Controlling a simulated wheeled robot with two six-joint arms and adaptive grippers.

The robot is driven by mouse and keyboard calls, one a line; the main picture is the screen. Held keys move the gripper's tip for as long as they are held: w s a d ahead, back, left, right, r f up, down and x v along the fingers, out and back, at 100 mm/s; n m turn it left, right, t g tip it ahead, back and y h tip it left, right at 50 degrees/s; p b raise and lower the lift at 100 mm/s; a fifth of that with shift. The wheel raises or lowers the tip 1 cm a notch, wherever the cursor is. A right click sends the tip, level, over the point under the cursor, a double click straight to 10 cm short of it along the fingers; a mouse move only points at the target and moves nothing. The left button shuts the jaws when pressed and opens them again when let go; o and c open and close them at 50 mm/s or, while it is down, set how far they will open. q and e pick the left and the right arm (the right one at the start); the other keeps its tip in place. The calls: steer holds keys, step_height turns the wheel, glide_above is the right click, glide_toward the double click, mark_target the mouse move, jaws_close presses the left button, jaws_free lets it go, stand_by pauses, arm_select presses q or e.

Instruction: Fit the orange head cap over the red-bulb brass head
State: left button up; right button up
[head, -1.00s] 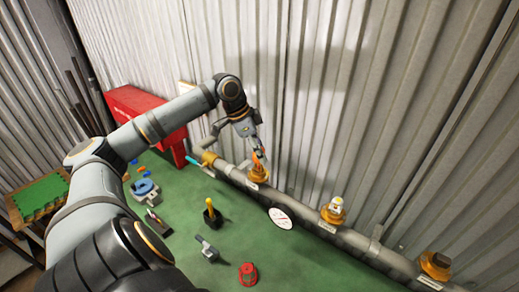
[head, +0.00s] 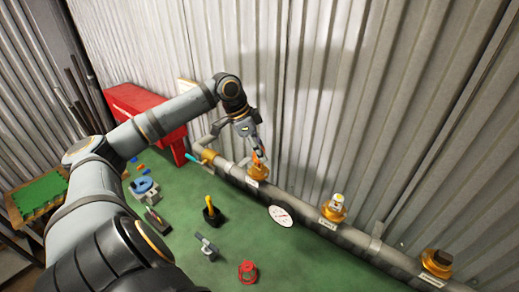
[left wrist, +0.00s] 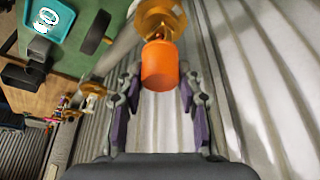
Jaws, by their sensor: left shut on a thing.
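The orange head cap (left wrist: 159,66) sits between the two fingers of my left gripper (left wrist: 160,90) in the left wrist view. Its far end meets a brass head (left wrist: 158,18). In the head view my left gripper (head: 259,148) is at the leftmost brass head (head: 258,173) on the pipe, with a little of the orange cap (head: 257,158) showing just above the brass. I cannot tell how far the cap is seated. My right gripper is in neither view.
The grey pipe (head: 308,215) runs along the corrugated wall. It carries a brass head with a pale bulb (head: 335,206) and a dark-topped brass head (head: 437,261). A red box (head: 143,112), a yellow-handled tool (head: 210,210) and a red ring-shaped part (head: 247,271) are on the green surface.

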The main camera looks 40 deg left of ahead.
arm_select(q)
steer(key=shift+f+b, duration=1.05)
steer(key=shift+f, duration=0.4)
steer(key=o, duration=0.8)
steer(key=shift+c, duration=0.2)
steer(key=shift+r, duration=0.1)
step_height(320, 180, up, 10)
steer(key=shift+f, duration=0.1)
